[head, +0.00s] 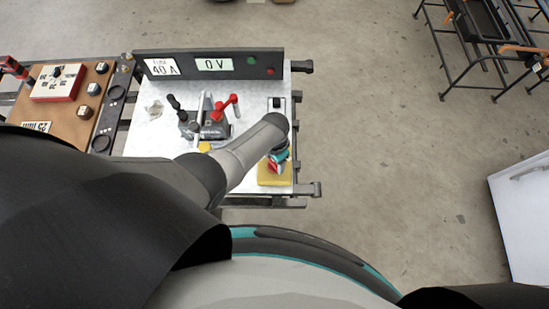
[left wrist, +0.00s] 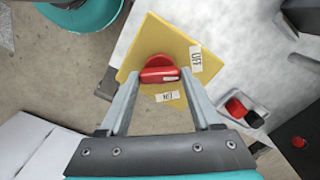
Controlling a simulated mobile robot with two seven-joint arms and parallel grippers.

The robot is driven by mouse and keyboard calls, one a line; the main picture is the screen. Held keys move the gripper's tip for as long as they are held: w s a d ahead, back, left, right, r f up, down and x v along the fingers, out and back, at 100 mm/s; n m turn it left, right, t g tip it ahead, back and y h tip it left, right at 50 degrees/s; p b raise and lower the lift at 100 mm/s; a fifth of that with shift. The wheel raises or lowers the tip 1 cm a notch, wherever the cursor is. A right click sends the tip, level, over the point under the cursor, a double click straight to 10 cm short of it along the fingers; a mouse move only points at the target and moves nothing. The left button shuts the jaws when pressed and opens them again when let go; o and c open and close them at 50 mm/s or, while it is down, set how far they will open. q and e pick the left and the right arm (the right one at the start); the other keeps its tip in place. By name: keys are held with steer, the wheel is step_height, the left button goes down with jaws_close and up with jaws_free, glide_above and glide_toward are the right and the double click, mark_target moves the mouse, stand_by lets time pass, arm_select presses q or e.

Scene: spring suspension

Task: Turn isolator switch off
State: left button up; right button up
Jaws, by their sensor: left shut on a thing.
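The isolator switch has a red handle (left wrist: 160,75) on a square yellow plate (left wrist: 148,44), seen in the left wrist view. An OFF label (left wrist: 195,59) lies on the right of the plate and an ON label (left wrist: 167,96) at its lower edge. The handle lies nearly level in this view, with a pale mark near its right end. My left gripper (left wrist: 163,78) is shut on the handle, one finger at each end. In the head view the left gripper (head: 275,167) is over the yellow plate (head: 272,182) and partly hides the switch. My right gripper is not in view.
The metal bench panel (head: 150,140) carries a black and red lever unit (head: 208,122). A dark strip behind it bears a 0 V sign (head: 213,64) and a 40 A sign (head: 162,68). A brown panel (head: 62,110) is at left.

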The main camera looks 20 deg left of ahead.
mark_target(274, 163)
arm_select(q)
steer(key=shift+n, duration=0.8)
steer(key=o, duration=1.4)
steer(key=shift+r+p, duration=0.6)
step_height(274, 163, up, 14)
steer(key=p, duration=0.7)
